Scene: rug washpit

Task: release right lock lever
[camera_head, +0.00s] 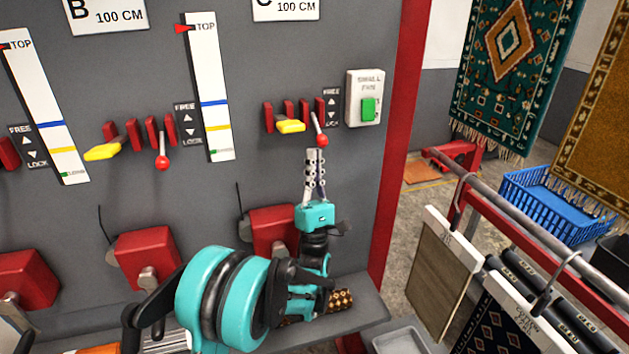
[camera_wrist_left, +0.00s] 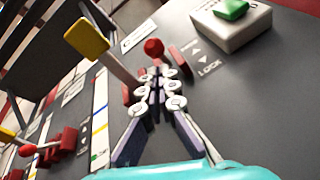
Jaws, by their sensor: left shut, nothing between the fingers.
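The right lock lever is a thin stem with a red ball knob (camera_head: 322,140), on the grey panel beside a FREE/LOCK label (camera_head: 332,107). Its knob hangs low, at the LOCK end of the label. My left gripper (camera_head: 315,153) is shut and empty, its fingertips pointing up just below the knob. In the left wrist view the knob (camera_wrist_left: 154,48) shows just past the closed fingertips (camera_wrist_left: 157,72). I cannot tell whether they touch it. A yellow-handled lever (camera_head: 291,126) stands just left of it. My right gripper is not in view.
A white switch box with a green button (camera_head: 368,109) is right of the label. Another yellow lever (camera_head: 103,151) and red-knobbed lever (camera_head: 162,163) are farther left. Red housings (camera_head: 147,258) stick out below. A rail with hanging rug samples (camera_head: 441,262) stands at right.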

